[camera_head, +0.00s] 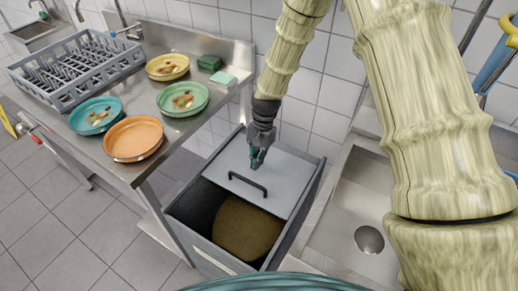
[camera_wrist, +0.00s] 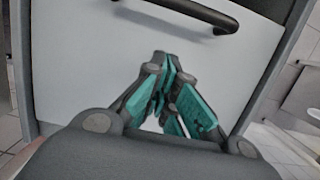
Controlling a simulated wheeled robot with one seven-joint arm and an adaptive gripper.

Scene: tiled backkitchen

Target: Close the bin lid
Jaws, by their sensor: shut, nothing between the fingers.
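The bin (camera_head: 183,214) is a dark grey box standing between the steel counter and a sink in the head view. Its light grey lid (camera_head: 283,167) covers the back part of the top. The front part is open and shows a brown surface inside. A black bar handle (camera_head: 248,184) sits near the lid's front edge. My gripper (camera_head: 256,162) is over the lid, behind the handle, with its fingers shut and empty. In the wrist view the shut teal-padded fingers (camera_wrist: 169,95) show against the pale lid (camera_wrist: 80,60), apart from the handle (camera_wrist: 180,12). Contact with the lid cannot be told.
The steel counter (camera_head: 70,136) on the left holds plates with food, such as an orange one (camera_head: 134,138), a grey dish rack (camera_head: 75,68) and green sponges (camera_head: 222,79). A sink (camera_head: 345,215) is close on the bin's right. Tiled wall stands behind.

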